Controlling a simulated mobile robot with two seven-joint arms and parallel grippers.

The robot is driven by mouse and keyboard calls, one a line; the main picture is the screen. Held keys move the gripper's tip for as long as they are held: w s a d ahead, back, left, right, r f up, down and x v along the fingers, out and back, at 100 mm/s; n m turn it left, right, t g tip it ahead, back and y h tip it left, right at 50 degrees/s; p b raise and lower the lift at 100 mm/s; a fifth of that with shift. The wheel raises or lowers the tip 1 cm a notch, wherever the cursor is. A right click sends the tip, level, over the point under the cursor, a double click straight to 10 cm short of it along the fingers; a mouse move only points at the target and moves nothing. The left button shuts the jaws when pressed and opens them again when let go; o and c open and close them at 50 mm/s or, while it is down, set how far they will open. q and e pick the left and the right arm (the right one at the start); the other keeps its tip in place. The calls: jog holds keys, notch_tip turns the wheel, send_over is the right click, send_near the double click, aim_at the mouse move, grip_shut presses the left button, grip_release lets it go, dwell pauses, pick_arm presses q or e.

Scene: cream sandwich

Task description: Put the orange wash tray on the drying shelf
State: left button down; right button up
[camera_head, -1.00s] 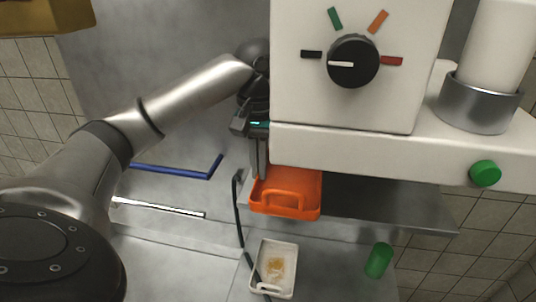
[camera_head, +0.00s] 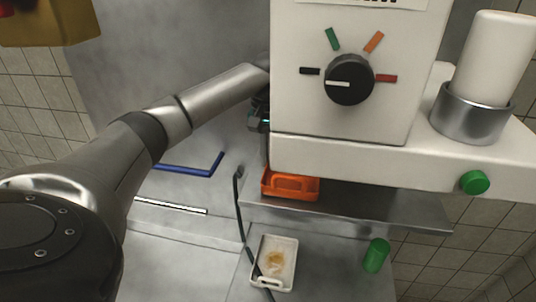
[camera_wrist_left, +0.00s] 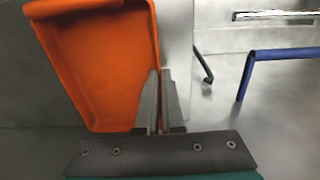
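The orange wash tray (camera_head: 291,188) is under the white machine's overhang, at the left end of a grey metal shelf (camera_head: 400,213). Its front wall and handle face me; its rear part is hidden by the machine. I cannot tell if it rests on the shelf. My left gripper (camera_head: 264,150) is at the tray's left side, partly hidden by the machine. In the left wrist view, the fingers (camera_wrist_left: 160,105) are close together on the rim of the tray (camera_wrist_left: 105,65), which looks held between them. My right gripper is not in view.
The white machine (camera_head: 340,120) with a dial stands close to the left arm. A white tray with yellowish residue (camera_head: 262,262) and a green cylinder (camera_head: 376,255) are on the lower surface. A blue rail (camera_head: 185,169) is further left.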

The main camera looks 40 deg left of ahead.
pick_arm(q)
jog(key=shift+f, duration=0.15)
jog(key=c, duration=1.5)
grip_release()
jog(key=o, duration=0.4)
jog(key=shift+o, duration=0.2)
notch_tip(320, 180, up, 12)
jog(key=shift+s, duration=0.1)
